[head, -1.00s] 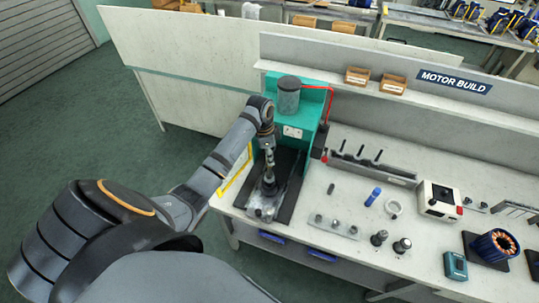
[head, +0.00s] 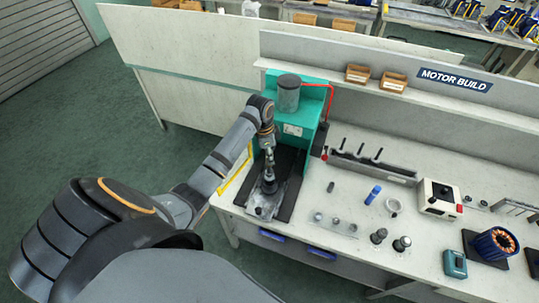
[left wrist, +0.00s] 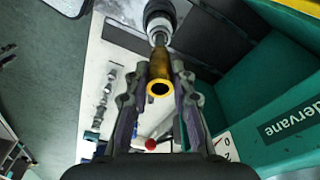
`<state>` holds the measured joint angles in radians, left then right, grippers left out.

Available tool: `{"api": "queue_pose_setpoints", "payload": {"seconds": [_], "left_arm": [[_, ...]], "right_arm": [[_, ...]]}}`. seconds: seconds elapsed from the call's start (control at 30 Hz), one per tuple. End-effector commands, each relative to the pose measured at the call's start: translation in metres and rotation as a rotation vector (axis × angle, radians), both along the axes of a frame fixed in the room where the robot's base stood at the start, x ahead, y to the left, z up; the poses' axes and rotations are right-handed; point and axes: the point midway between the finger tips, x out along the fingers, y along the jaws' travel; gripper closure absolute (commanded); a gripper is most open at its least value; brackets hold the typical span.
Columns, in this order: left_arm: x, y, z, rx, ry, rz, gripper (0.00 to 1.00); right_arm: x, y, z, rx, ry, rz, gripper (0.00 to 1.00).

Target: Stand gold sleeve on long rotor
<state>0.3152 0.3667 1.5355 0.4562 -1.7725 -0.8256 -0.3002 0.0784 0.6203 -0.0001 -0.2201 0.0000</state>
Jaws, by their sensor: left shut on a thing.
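My left gripper (left wrist: 159,92) is shut on the gold sleeve (left wrist: 158,72), whose open, bright yellow rim faces the left wrist camera. Just beyond the sleeve, in line with it, is the long rotor (left wrist: 158,20), with a dark body and pale shaft. The shaft meets the sleeve's far end in the picture; I cannot tell whether the sleeve is around it. In the head view my left gripper (head: 268,152) points down over the dark rotor (head: 269,183) on the press bed. The sleeve is too small to make out there. My right gripper is not in view.
The teal press (head: 294,128) stands close behind and beside my left gripper. To the right are a grey rack (head: 372,165) with dark pins, a blue cylinder (head: 373,195), a white ring (head: 394,205) and a control box (head: 439,200). Bare bench lies between them.

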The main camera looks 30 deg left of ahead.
Motion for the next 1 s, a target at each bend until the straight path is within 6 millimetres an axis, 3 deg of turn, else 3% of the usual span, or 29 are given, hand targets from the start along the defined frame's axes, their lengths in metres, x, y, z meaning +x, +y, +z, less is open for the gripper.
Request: {"api": "queue_pose_setpoints", "payload": {"seconds": [1.0], "left_arm": [[0.000, 0.000, -0.031, -0.001, 0.001, 0.000, 0.94]], "right_arm": [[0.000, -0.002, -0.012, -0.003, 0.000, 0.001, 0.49]]}}
